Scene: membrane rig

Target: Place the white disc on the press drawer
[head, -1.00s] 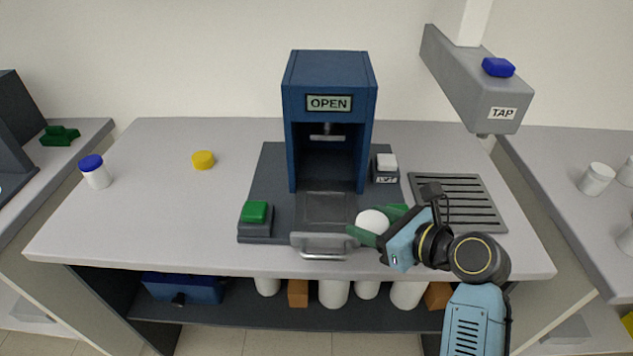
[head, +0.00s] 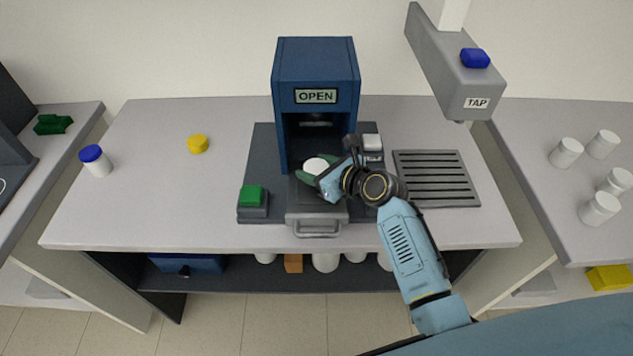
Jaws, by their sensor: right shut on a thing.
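The white disc (head: 316,165) is between the green fingertips of my right gripper (head: 314,172), which is shut on it. The gripper and disc are over the rear part of the grey press drawer (head: 318,217), just in front of the blue press opening (head: 317,105). The drawer sticks out toward me with its handle at the front. I cannot tell whether the disc touches the drawer. The press display reads OPEN. My left gripper is not in view.
A green button (head: 252,195) sits left of the drawer, and a white-topped switch (head: 372,142) right of the press. A grey tap (head: 455,75) overhangs a slotted drain (head: 437,178). A yellow piece (head: 198,144) and a blue-capped bottle (head: 95,160) stand on the left.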

